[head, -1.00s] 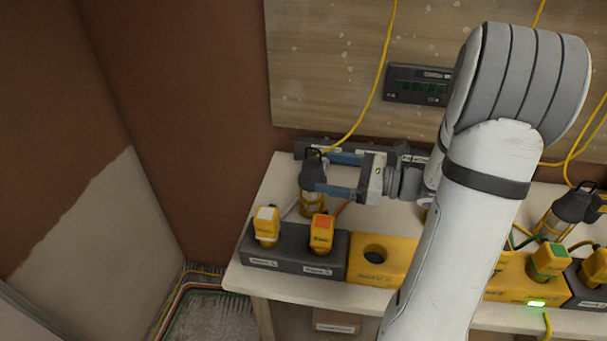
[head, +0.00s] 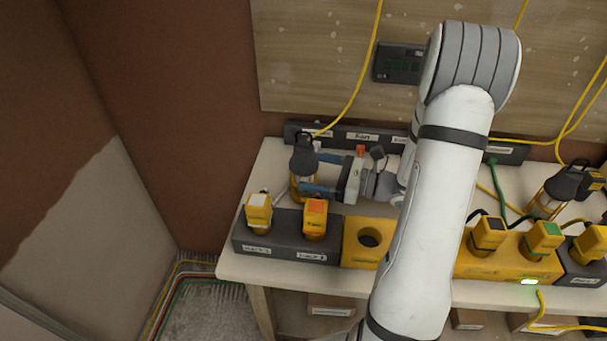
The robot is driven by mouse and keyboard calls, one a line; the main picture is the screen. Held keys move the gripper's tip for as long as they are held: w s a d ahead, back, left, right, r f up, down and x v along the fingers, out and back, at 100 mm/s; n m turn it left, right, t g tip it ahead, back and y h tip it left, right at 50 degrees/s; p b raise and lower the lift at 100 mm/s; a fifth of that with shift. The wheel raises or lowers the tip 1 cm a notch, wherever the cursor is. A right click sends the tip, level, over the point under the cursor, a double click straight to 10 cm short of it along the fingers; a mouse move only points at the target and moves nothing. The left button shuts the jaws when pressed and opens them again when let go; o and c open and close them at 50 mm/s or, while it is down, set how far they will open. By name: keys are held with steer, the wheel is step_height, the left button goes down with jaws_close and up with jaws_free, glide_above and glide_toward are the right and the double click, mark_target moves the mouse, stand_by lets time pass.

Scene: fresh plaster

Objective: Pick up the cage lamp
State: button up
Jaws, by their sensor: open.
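A cage lamp (head: 303,158) with a dark top and a yellow caged lower part stands upright at the left of the bench. A yellow cord runs up from its top. My gripper (head: 309,173) is open and reaches in from the right, with its two blue fingers level. One finger is on the near side of the lamp and one on the far side. I cannot tell whether either finger touches it. The near finger hides part of the cage. A second, similar cage lamp (head: 560,190) leans at the right of the bench.
A dark block with two yellow plugs (head: 290,248) stands in front of the lamp. Beside it is a yellow block (head: 362,256) with an empty round hole. A power strip (head: 362,136) lies along the back. More plugs and cords crowd the right side.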

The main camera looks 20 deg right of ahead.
mark_target(296, 134)
steer(key=x, duration=0.5)
steer(key=shift+a, duration=0.15)
steer(key=shift+c, duration=0.5)
steer(key=c, duration=1.2)
steer(key=shift+o, duration=0.2)
steer(key=shift+r, duration=0.15)
step_height(296, 134, up, 10)
steer(key=shift+f+p, duration=0.15)
steer(key=shift+p, duration=0.4)
